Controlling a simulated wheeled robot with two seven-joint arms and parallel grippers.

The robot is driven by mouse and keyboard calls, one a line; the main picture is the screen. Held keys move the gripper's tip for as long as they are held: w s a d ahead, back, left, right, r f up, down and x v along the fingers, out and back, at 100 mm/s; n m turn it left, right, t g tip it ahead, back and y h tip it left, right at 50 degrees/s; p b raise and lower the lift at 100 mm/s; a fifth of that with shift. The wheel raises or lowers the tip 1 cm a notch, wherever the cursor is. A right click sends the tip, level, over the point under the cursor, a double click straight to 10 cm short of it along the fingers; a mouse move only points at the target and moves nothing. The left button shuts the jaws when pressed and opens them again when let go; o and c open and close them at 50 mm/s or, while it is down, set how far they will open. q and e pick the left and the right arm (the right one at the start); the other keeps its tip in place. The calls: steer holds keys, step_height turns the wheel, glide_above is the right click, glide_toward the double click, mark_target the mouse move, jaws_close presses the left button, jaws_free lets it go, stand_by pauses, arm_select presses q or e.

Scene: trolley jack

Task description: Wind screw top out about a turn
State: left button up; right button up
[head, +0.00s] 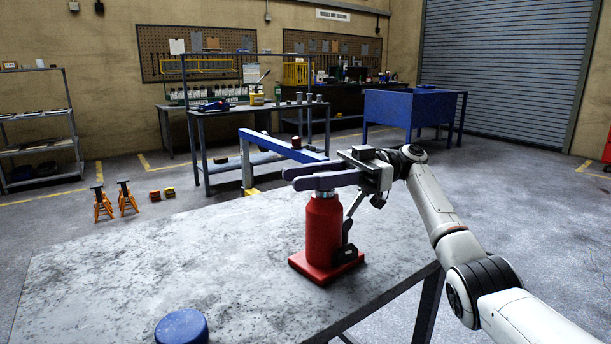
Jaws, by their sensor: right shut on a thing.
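A red bottle jack (323,232) stands upright on its square red base on the grey table. Its screw top (325,193) is a small pale metal piece at the top of the red body, mostly hidden by the gripper. My right gripper (300,178) reaches in from the right, level above the jack. Its two long dark fingers are closed around the screw top. A dark part (346,254) sits at the right side of the jack's base. My left gripper is out of the picture.
A blue round object (181,328) is at the table's near edge. The grey tabletop (150,265) left of the jack is clear. Behind the table stand a blue beam (283,142), a workbench (243,112) and orange axle stands (127,198) on the floor.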

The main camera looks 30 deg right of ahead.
steer(key=shift+a+f, duration=0.15)
steer(key=shift+f, duration=0.25)
steer(key=o, duration=1.1)
steer(key=shift+r, duration=0.25)
step_height(320, 180, up, 10)
steer(key=shift+f+p, duration=0.1)
steer(key=shift+p, duration=0.8)
